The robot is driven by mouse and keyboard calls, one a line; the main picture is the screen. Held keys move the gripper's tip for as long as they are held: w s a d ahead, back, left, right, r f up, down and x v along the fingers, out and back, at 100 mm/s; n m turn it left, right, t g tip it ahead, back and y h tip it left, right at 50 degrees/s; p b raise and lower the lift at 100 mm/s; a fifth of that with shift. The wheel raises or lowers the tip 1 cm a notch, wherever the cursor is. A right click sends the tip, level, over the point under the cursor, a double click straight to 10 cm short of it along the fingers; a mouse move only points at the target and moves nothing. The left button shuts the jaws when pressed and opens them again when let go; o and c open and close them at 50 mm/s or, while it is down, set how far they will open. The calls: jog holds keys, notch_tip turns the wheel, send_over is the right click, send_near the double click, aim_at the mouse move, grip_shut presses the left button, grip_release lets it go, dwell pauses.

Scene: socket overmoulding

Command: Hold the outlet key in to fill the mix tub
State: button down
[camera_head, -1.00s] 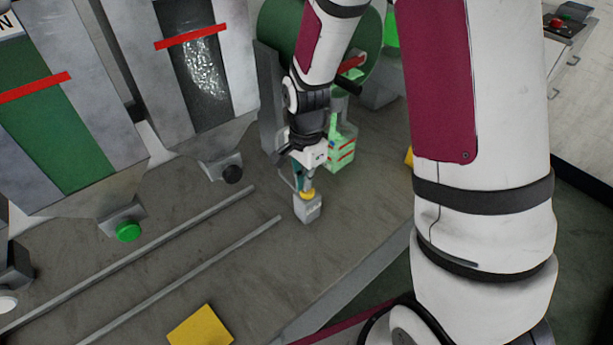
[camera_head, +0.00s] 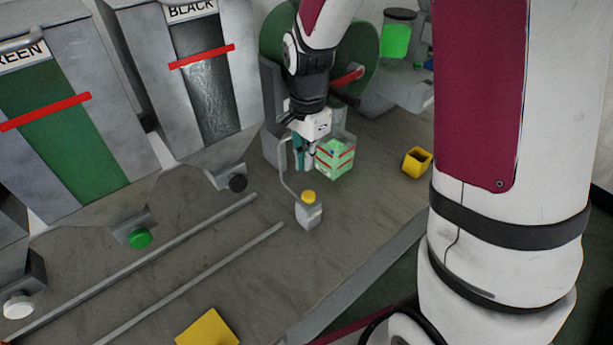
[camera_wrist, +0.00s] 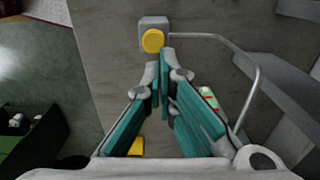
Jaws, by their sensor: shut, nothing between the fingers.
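The outlet key looks to be the yellow round cap (camera_head: 308,196) on a small grey box (camera_head: 309,216) on the bench, with a cable running back from it. The yellow cap also shows in the wrist view (camera_wrist: 152,41), just beyond my fingertips. My gripper (camera_head: 305,163) is shut and empty, behind and above the key and apart from it. It also shows in the wrist view (camera_wrist: 163,75), with teal finger pads. A clear tub with red lines and green contents (camera_head: 335,158), which looks like the mix tub, stands just right of my gripper, partly hidden by it.
Two rails (camera_head: 190,283) lie on the bench.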

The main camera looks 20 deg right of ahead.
jog(key=shift+r, duration=2.05)
jog(key=s+r+n+t, duration=0.2)
jog(key=s+r+n, duration=0.5)
jog(key=s, duration=0.3)
jog(key=s+r+n+t, duration=0.3)
jog(key=s+r+n, duration=0.4)
jog(key=s, duration=0.3)
jog(key=shift+s+a+r, duration=0.15)
jog(key=shift+a+r, duration=0.15)
jog(key=shift+r, duration=0.1)
